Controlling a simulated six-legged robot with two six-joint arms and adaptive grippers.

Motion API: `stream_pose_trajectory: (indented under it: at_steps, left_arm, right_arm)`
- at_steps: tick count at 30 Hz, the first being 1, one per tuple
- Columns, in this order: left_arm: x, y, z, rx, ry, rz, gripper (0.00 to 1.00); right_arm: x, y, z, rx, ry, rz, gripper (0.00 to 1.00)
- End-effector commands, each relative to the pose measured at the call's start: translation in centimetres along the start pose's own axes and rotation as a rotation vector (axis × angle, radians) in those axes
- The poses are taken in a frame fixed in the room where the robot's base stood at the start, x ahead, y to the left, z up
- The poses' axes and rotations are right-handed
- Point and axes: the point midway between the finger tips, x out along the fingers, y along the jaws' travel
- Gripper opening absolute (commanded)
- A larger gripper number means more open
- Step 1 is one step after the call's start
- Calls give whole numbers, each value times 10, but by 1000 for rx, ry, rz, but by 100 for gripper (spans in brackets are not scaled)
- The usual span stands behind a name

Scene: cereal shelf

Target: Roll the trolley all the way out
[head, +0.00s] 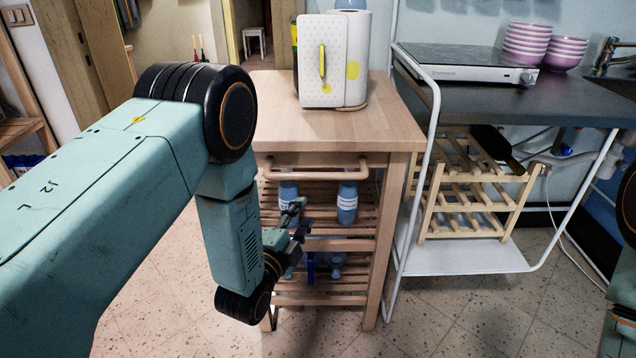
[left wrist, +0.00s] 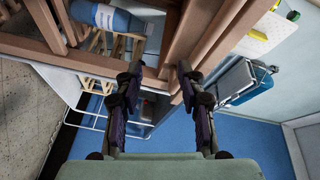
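The trolley (head: 345,130) is a light wooden cart with a plain top, slatted shelves and a horizontal handle bar (head: 318,174) across its front. It stands upright left of the white-framed counter. My left gripper (head: 300,222) is in front of the slatted shelves, a little below the handle bar, partly hidden by its own wrist. In the left wrist view my left gripper (left wrist: 160,72) has its two fingers apart, with nothing held between them. Wooden bars of the trolley (left wrist: 215,35) lie close to the fingertips; contact cannot be told. My right gripper does not show.
A white box with a yellow handle (head: 322,60) and a paper roll (head: 354,58) stand on the trolley's top. Blue bottles (head: 347,203) are on its shelves. A counter (head: 480,105) with pink bowls (head: 526,45) and a wooden rack (head: 470,195) is on the right. Floor shows in front.

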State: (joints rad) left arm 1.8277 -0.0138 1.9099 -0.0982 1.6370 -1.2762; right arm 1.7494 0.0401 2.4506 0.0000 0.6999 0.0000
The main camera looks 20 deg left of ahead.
Motion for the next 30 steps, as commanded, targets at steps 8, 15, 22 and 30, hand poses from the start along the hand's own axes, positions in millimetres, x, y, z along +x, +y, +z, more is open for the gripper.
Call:
stream_pose_trajectory:
  at_steps: [8,15,22,30]
  left_arm:
    - [8,-41,-11,343,31,-192,39]
    - [28,-44,-12,376,29,-198,39]
    - [62,-50,-15,373,30,-195,39]
    - [83,-53,-17,373,30,-191,39]
  right_arm:
    - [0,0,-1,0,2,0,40]
    - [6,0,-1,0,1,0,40]
    - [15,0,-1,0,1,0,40]
    - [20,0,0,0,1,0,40]
